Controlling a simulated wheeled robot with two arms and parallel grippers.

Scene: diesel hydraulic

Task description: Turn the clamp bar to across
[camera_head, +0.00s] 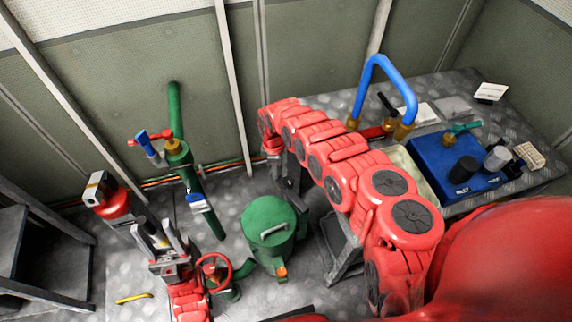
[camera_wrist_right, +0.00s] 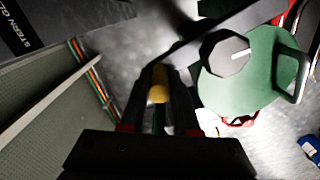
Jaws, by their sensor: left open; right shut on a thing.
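My right gripper (camera_wrist_right: 160,85) is shut on a yellow-tipped part (camera_wrist_right: 159,92), seen between its dark fingers in the right wrist view. I cannot tell whether this part belongs to the clamp bar. In the head view my red right arm hides most of that gripper. A green round vessel (camera_head: 268,222) stands on the floor with a grey bar-like handle (camera_head: 272,230) on its lid. The vessel also shows at the right of the right wrist view (camera_wrist_right: 262,85). My left gripper (camera_head: 161,232) is open and empty, left of the vessel, near a red handwheel (camera_head: 213,271).
A green pipe (camera_head: 174,105) with valves rises at the back left. A red-and-black item (camera_head: 112,203) stands left of it. A bench at right (camera_head: 450,95) holds a blue box (camera_head: 445,160) and a blue bent pipe (camera_head: 379,70). A yellow bar (camera_head: 133,298) lies at lower left.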

